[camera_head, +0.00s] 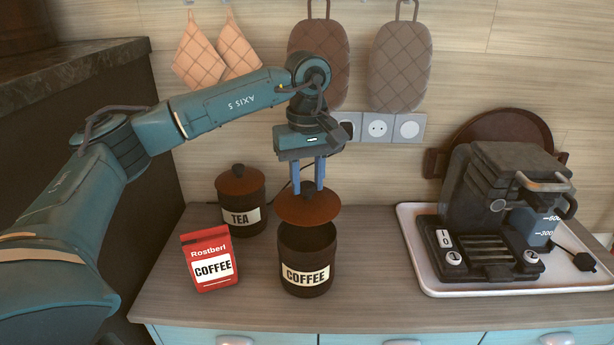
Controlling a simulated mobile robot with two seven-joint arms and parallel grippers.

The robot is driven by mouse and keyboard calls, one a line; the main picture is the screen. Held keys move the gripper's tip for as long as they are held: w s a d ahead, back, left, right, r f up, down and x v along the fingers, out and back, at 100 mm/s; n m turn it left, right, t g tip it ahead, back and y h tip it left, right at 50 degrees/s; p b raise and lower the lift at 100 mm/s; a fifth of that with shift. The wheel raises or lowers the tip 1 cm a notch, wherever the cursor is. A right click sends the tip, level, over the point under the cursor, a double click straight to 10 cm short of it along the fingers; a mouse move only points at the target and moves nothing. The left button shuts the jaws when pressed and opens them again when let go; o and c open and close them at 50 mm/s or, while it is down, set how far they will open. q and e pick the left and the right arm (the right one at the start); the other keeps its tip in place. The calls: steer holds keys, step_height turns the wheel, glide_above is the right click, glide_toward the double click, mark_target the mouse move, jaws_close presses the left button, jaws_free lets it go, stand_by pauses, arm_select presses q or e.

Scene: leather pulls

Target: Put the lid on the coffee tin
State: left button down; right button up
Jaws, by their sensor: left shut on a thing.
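The coffee tin (307,268) is a dark brown cylinder with a COFFEE label, upright on the counter, its dark open mouth showing. The lid (308,209) is reddish brown and round with a knob, and it is above the tin's mouth. A gap shows between the lid and the tin's front rim; whether the back edge touches is unclear. My left gripper (308,180) comes down from above, with its blue fingers shut on the lid's knob, which they partly hide. My right gripper is not in view.
A closed TEA tin (240,217) stands behind left, and a red coffee packet (209,259) stands to the left. A coffee machine (505,200) sits on a white tray (437,287) at right. Wall sockets (378,127) are behind. The counter (365,290) right of the tin is clear.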

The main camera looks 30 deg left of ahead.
mark_target(307, 200)
arm_select(q)
steer(key=shift+f+b, duration=0.55)
steer(key=shift+f, duration=0.4)
steer(key=shift+f+b, duration=0.65)
steer(key=shift+f, duration=0.2)
steer(key=shift+f+b, duration=0.45)
steer(key=shift+f, duration=0.6)
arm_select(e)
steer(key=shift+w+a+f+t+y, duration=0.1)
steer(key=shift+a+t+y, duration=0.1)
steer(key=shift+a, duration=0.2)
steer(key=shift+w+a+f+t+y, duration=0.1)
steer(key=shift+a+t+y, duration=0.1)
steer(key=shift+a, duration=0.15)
arm_select(q)
steer(key=shift+f, duration=0.1)
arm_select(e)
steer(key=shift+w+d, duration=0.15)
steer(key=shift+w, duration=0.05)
arm_select(q)
steer(key=shift+f+b, duration=0.15)
steer(key=shift+b, duration=0.15)
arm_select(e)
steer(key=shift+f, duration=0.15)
arm_select(q)
steer(key=shift+f, duration=0.25)
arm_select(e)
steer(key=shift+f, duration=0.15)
